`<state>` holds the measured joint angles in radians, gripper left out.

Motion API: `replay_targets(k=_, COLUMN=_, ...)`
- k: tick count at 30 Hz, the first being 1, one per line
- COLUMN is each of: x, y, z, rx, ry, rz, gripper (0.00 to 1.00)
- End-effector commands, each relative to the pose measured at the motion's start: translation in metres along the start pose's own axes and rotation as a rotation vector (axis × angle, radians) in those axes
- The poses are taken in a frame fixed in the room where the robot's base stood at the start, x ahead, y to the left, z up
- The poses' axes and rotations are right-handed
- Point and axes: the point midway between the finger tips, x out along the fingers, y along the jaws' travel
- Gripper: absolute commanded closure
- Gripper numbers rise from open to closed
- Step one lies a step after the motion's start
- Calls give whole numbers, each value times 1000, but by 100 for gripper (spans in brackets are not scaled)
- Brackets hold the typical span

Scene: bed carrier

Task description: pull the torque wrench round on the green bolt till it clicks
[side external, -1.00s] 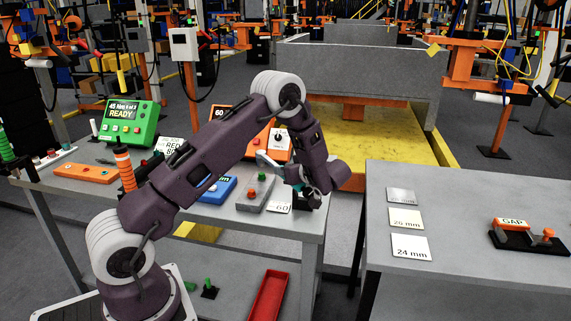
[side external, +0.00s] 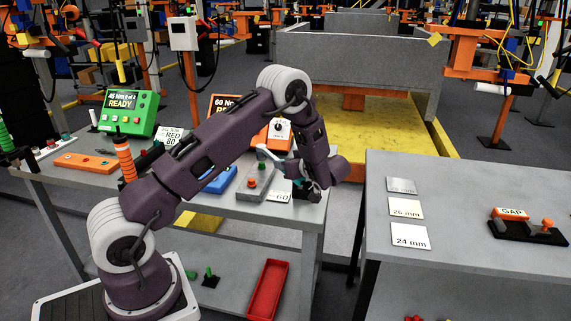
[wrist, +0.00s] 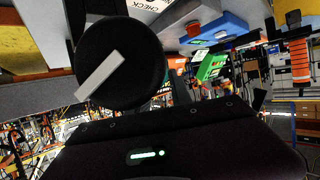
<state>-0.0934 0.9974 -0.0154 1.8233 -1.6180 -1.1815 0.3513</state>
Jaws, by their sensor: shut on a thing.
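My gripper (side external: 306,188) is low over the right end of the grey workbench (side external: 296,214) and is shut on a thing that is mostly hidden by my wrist. In the wrist view a black round head with a pale bar (wrist: 100,75) across it fills the upper left; it looks like the torque wrench's head, but I cannot be sure. A light grey-teal bar (side external: 268,153) shows left of my gripper.
Left on the bench are a green READY box (side external: 128,112), an upright orange ribbed handle (side external: 124,160) and an orange block (side external: 84,163). An orange box (side external: 279,133) stands behind my arm. A second table (side external: 460,200) is to the right, across a gap.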

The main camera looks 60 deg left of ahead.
Motion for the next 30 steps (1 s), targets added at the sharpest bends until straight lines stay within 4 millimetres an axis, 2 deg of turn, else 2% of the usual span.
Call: replay_targets(k=30, x=5, y=0, z=10, rx=-1, ry=4, rz=-1, gripper=100)
